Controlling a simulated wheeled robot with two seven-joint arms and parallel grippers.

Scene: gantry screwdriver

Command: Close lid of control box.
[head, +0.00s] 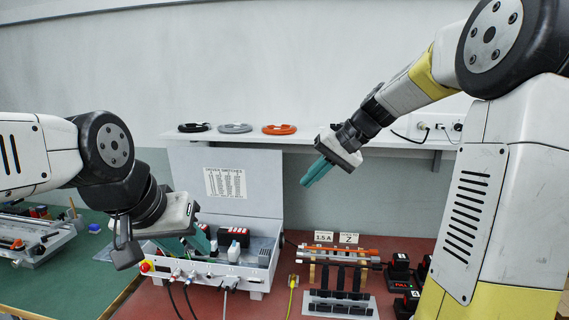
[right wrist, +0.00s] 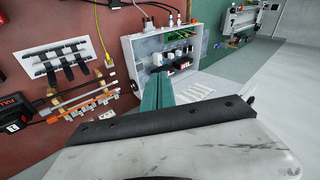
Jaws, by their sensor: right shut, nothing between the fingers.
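The control box (head: 262,277) is a light grey case on the red-brown bench, with switches and cables on its front. Its lid (head: 258,175) stands open and upright at the back, with a printed label on its inner face. The box (right wrist: 133,50) also shows in the right wrist view, with a green board and dark parts inside. My left gripper (head: 190,243) is low over the front left of the box, and its fingertips overlap the interior, so I cannot tell its opening. My right gripper (head: 305,184) is shut and empty, in the air right of the lid.
A wall shelf (head: 360,145) behind the box holds black, grey and orange rings. Right of the box are a rack of bars (head: 340,256) and black power packs (head: 400,270). A yellow cable (head: 293,282) lies between. A metal fixture (head: 40,240) sits on the green bench at left.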

